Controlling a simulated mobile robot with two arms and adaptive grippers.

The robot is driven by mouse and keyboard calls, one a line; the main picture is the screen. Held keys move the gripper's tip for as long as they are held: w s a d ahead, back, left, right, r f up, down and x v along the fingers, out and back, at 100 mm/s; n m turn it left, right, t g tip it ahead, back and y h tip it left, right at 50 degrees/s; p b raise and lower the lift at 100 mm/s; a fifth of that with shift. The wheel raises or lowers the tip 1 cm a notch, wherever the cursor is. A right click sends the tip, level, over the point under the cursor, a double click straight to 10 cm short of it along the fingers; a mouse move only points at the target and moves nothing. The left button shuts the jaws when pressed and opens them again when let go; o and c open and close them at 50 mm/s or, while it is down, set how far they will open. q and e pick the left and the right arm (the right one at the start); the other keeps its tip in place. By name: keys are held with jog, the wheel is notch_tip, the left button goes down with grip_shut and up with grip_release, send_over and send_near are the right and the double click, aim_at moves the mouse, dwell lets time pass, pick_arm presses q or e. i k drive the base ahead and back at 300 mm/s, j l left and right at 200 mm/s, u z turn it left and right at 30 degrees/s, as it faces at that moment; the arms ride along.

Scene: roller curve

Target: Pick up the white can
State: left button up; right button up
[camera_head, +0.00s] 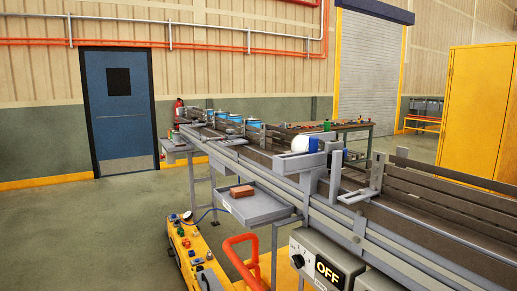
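A white can-like object (299,144) with a blue end shows near the middle of the picture, on the grey conveyor line (255,157). It seems to lie on its side, with the blue end to the right. It is small here, and I cannot tell for sure that it is the white can. Grey metal parts stand around its lower edge. Neither of my grippers is in view.
A grey tray (284,211) with a brown block (242,191) hangs off the conveyor's near side. A grey box marked OFF (312,262) sits below the line. An orange handle (236,262) and a yellow unit (183,243) stand in front. Floor at left is clear.

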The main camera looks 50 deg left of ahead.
aim_at(299, 143)
jog(key=u, duration=1.25)
jog(key=i+j, duration=0.1)
jog(key=j, duration=0.3)
jog(key=i+j, duration=0.1)
jog(key=j, duration=0.25)
jog(key=i+j, duration=0.15)
jog(key=j, duration=0.25)
jog(key=i+j, duration=0.1)
jog(key=j, duration=0.3)
jog(key=i+j, duration=0.1)
jog(key=j, duration=0.3)
jog(key=u, duration=0.05)
